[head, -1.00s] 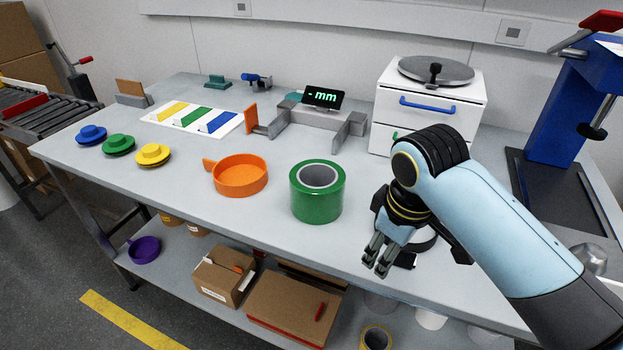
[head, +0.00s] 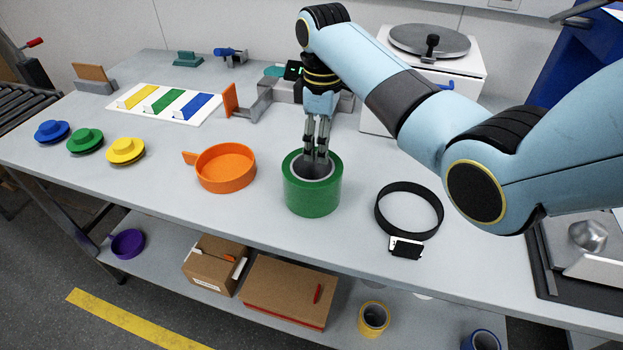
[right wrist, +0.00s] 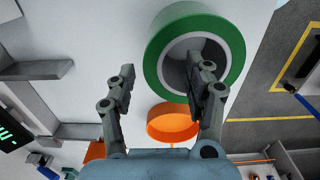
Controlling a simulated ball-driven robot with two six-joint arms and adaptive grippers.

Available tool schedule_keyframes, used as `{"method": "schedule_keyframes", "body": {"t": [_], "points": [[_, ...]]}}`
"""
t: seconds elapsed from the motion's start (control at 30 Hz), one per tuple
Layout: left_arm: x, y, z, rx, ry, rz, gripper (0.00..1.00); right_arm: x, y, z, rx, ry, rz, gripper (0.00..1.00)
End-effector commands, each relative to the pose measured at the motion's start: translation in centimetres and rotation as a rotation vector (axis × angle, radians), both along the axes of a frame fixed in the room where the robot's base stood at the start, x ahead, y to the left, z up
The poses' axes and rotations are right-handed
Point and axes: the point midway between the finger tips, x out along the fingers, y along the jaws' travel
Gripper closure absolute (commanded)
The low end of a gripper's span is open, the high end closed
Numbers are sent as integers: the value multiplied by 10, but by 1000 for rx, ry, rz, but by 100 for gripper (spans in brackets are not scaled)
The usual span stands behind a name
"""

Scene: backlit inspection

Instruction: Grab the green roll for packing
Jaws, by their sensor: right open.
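The green roll (head: 311,198) stands upright on its flat end on the grey bench, near the front edge. It also shows in the right wrist view (right wrist: 212,22), with its hollow grey core facing the camera. My right gripper (head: 316,160) points down above the roll with its fingers apart and nothing between them. In the right wrist view, one finger of the gripper (right wrist: 163,66) overlaps the core opening and the other lies outside the roll's rim. I cannot tell whether either finger touches it. My left gripper is not in view.
An orange dish with a handle (head: 225,168) sits left of the roll. A black strap ring (head: 409,210) lies to its right. A grey fixture (head: 270,103) stands behind. Yellow (head: 126,151), green and blue knobbed discs are farther left. Bare bench lies in front of the dish.

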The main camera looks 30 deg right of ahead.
Motion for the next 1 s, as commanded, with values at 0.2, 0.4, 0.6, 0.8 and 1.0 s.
{"method": "schedule_keyframes", "body": {"t": [0.2, 0.4, 0.6, 0.8, 1.0], "points": [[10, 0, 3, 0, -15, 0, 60, 6, -1, -22, 1, 2, -1, 48], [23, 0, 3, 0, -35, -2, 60, 9, -1, -50, 0, 1, -1, 48], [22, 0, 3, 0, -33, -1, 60, 9, -2, -54, -1, -1, 0, 48], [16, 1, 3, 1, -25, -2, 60, 9, -2, -54, 0, -1, -1, 62], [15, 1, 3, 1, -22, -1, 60, 9, -2, -54, 0, -1, -1, 88]]}}
